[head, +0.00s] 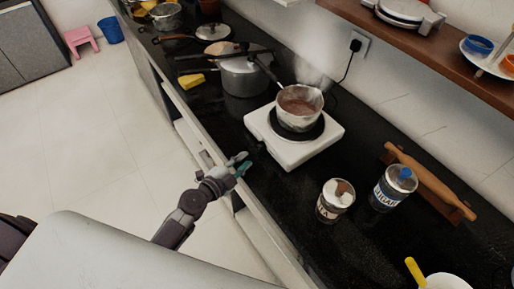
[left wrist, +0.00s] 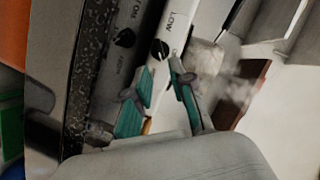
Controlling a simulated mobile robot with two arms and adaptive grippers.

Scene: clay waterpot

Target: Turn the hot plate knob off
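The white hot plate (head: 286,152) stands on the black counter with a steaming metal saucepan (head: 299,104) of brown liquid on its burner. Its knobs cannot be made out in the head view. My left gripper (head: 241,162) is at the counter's front edge, close to the front of the hot plate. In the left wrist view its teal fingers (left wrist: 162,70) are open, with the LOW-side knob just beyond the tips. My right gripper is not in view.
A lidded pot (head: 243,77) and a yellow sponge (head: 192,81) are behind the hot plate to the left. A shelf (head: 440,63) hangs above.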

